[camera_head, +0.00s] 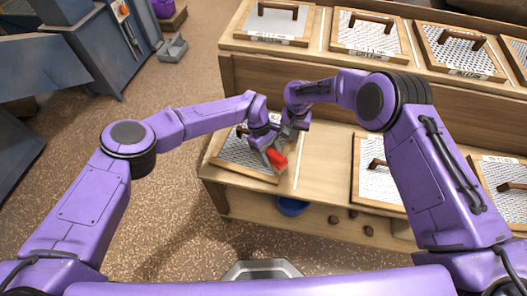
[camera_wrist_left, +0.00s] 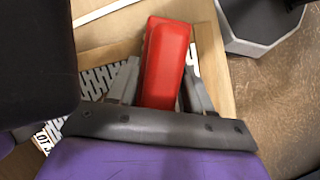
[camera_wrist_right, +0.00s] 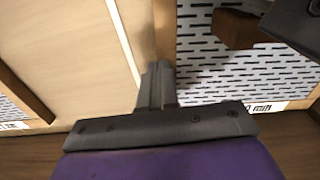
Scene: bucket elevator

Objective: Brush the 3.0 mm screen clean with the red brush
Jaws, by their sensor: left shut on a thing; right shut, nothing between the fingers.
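My left gripper (camera_head: 268,148) is shut on the red brush (camera_head: 277,158), held over the front-left wooden-framed screen (camera_head: 236,155). In the left wrist view the red brush (camera_wrist_left: 167,60) stands between the fingers (camera_wrist_left: 158,88), with slotted mesh (camera_wrist_left: 97,82) behind it; I cannot tell whether it touches the mesh. My right gripper (camera_head: 292,128) is shut and empty, close behind the left one. In the right wrist view its closed fingers (camera_wrist_right: 157,85) are beside the frame (camera_wrist_right: 165,35) of a slotted screen (camera_wrist_right: 200,68). The screen labels are too small or cut off to read as 3.0 mm.
More framed screens with wooden handles stand on the upper shelf (camera_head: 367,35) and on the lower bench to the right (camera_head: 378,175). Bare bench (camera_head: 325,160) lies right of the front-left screen. A blue bowl (camera_head: 292,206) is below the bench edge. Open floor lies left.

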